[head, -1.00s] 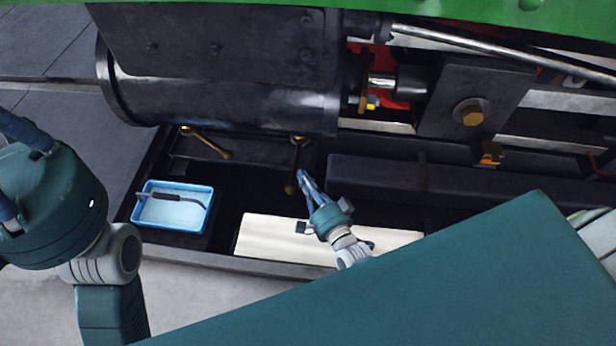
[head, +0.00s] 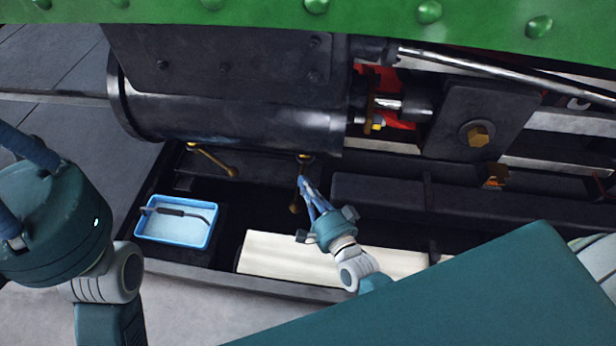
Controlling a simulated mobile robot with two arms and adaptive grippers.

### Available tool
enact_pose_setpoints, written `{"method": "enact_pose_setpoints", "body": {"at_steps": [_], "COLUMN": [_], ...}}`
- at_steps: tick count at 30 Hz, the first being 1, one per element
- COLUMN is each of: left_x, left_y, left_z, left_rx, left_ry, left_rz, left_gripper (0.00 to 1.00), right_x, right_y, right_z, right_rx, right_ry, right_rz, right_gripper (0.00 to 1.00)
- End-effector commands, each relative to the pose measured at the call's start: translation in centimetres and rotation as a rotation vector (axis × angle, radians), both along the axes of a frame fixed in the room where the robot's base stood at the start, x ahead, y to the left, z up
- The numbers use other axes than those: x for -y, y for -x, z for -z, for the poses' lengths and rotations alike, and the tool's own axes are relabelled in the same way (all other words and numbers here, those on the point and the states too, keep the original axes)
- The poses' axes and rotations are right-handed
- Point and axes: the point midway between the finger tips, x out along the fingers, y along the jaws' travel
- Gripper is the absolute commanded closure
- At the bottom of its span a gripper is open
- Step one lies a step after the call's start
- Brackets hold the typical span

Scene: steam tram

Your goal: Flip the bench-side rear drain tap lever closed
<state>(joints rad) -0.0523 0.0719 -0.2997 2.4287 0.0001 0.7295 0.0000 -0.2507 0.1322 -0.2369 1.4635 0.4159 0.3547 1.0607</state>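Two brass drain tap levers hang under the dark cylinder (head: 230,105). The left lever (head: 214,160) slants down to the right, ending in a ball. The right lever (head: 294,208) hangs almost straight down below its brass tap (head: 305,157). My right gripper (head: 302,181) has its blue fingertips together just under that tap. They overlap the right lever's upper part and hide its middle; whether they touch it I cannot tell. The gripper looks shut, with nothing seen between the fingers. My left arm is at the left edge, and its gripper is out of view.
A blue tray (head: 146,232) with a dark-handled tool (head: 178,212) stands at the lower left. A pale board (head: 270,255) lies below my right gripper. A dark beam (head: 400,198) runs to the right of the levers. Green riveted bodywork (head: 370,15) crosses the top.

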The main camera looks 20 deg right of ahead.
Motion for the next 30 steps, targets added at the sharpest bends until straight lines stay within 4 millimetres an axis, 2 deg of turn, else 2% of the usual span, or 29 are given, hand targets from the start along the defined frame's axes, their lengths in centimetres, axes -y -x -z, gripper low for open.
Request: {"method": "enact_pose_setpoints", "body": {"at_steps": [4,10,30], "left_x": [0.0,0.0,0.0], "left_y": [0.0,0.0,0.0], "left_z": [0.0,0.0,0.0], "left_rx": [0.0,0.001,0.001], "left_ry": [0.0,0.0,0.0], "left_rz": [0.0,0.0,0.0], "left_gripper": [1.0,1.0,1.0], "right_x": [0.3,0.4,0.5], "right_y": [0.1,0.1,0.1], "right_z": [-2.3,-3.8,-3.9], "right_rx": [0.002,-0.001,-0.003], "right_ry": [-0.001,0.0,0.002], "right_rz": [0.005,0.006,0.007], "right_gripper": [1.0,1.0,1.0]}}
